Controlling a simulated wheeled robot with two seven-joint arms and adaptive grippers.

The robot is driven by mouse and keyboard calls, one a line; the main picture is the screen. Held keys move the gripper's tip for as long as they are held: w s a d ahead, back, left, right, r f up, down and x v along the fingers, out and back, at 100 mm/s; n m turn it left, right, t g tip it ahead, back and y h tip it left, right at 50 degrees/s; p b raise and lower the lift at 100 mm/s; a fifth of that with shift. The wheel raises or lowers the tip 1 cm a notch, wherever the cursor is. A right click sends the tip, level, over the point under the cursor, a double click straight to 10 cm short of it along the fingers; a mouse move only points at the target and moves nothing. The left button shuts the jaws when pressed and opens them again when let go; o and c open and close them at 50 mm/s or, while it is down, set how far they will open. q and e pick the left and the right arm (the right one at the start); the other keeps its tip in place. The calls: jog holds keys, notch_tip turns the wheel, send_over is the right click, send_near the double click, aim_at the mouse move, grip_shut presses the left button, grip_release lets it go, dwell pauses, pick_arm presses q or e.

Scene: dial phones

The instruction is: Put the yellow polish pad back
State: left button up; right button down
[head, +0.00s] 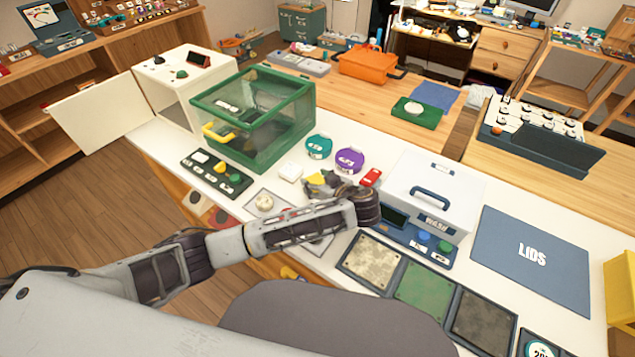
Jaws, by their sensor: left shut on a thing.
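My left gripper (331,184) reaches in from the left over the white worktop and is shut on a small yellow thing (316,180). This looks like the yellow polish pad, but the fingers hide much of it and its full shape cannot be made out. A shallow grey tray (257,195) lies on the worktop beside and partly under my left forearm, with a round cream piece (264,203) on it. My right gripper is not in view.
A green-framed clear box (290,128) with a yellow handle stands behind left. Teal (319,146) and purple (349,160) round pieces lie behind the gripper. A white WASH box (432,187) stands to the right, near beige, green and dark panels and a blue LIDS mat (533,255).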

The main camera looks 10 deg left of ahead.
pick_arm(q)
jog(key=shift+f, duration=0.1)
jog(key=o, duration=0.8)
jog(key=shift+o, duration=0.2)
